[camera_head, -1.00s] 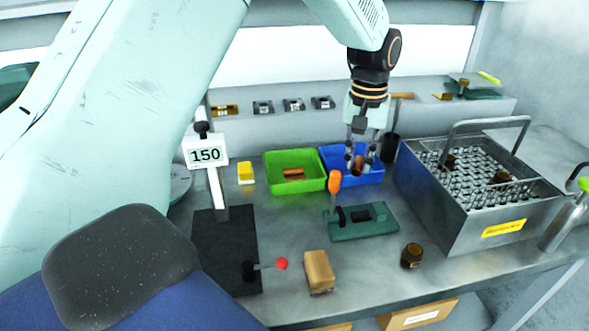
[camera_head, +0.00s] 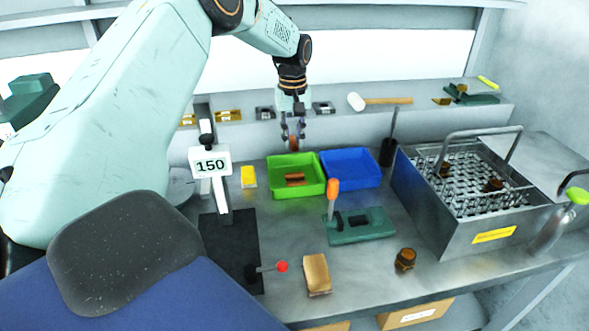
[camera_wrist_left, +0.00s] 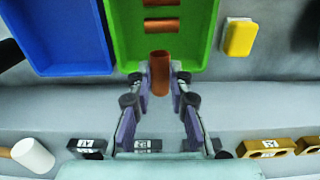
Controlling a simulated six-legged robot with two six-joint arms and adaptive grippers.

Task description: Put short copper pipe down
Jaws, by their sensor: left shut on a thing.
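My left gripper (camera_head: 293,133) is shut on a short copper pipe (camera_head: 294,143) and holds it above the far edge of the green bin (camera_head: 311,189). In the left wrist view the held pipe (camera_wrist_left: 160,74) stands between the fingertips (camera_wrist_left: 160,78), over the bin's rim. More copper pipe pieces (camera_head: 294,179) lie inside the green bin, and they also show in the wrist view (camera_wrist_left: 161,26). The blue bin (camera_head: 350,168) stands directly right of the green one and looks empty. My right gripper does not show.
A yellow block (camera_head: 248,177) lies left of the green bin. A green fixture with an orange-handled lever (camera_head: 360,226) stands in front of the bins. A metal mesh basket (camera_head: 476,217) is at the right. A mallet (camera_head: 380,101) lies on the back ledge.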

